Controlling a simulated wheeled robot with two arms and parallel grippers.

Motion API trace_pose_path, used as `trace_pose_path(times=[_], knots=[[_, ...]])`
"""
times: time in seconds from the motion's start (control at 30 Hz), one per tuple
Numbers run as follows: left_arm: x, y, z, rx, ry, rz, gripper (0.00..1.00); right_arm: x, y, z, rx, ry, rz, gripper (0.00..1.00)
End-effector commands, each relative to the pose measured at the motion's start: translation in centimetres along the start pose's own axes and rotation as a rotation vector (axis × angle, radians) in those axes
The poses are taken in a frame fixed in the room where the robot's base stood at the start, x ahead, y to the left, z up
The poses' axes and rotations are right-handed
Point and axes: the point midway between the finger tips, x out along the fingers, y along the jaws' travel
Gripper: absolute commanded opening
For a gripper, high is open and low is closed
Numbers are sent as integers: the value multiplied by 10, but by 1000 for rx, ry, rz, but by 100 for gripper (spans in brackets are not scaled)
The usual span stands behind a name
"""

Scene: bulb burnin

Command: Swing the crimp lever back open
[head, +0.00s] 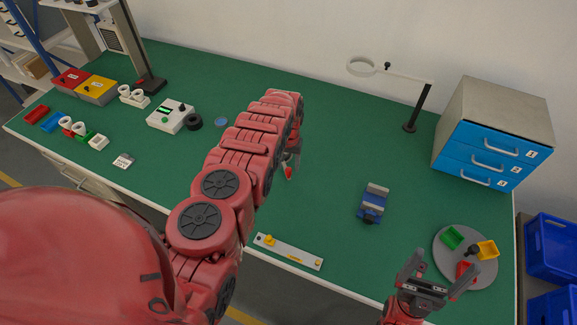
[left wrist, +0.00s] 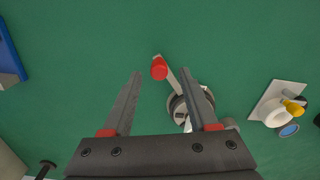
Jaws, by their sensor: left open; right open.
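The crimp lever shows in the left wrist view as a pale arm (left wrist: 172,78) ending in a red knob (left wrist: 159,68). It runs from a round grey and dark base (left wrist: 188,104), partly covered by a finger. My left gripper (left wrist: 162,74) is open, and the knob appears between its fingertips; I cannot tell if they are level with it. In the head view my left arm hides most of the device, and my left gripper (head: 291,160) is only partly seen. My right gripper (head: 443,270) is open and empty at the front right.
A blue and grey fixture (head: 371,205) stands right of my left gripper. A grey round tray (head: 484,272) with coloured bins sits beside my right gripper. A ring magnifier stand (head: 410,125) and blue drawer cabinet (head: 490,145) stand behind. A pale strip (head: 288,252) lies near the front edge.

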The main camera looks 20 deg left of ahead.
Motion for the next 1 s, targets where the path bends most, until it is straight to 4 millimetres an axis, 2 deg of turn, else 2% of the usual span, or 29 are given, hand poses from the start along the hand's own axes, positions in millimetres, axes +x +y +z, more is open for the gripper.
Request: trace_pose_path(times=[0.03, 0.27, 0.67, 1.0], knots=[[8, 0, -1, 0, 3, 0, 60, -4, 0, 1, 0, 0, 0, 99], [20, 0, 0, 0, -1, 1, 60, -7, 0, 1, 0, 0, 0, 99], [21, 1, 0, 1, 0, 1, 60, -7, 0, 1, 0, 0, 0, 99], [21, 1, 0, 0, 0, 1, 0, -7, 0, 1, 0, 0, 0, 99]])
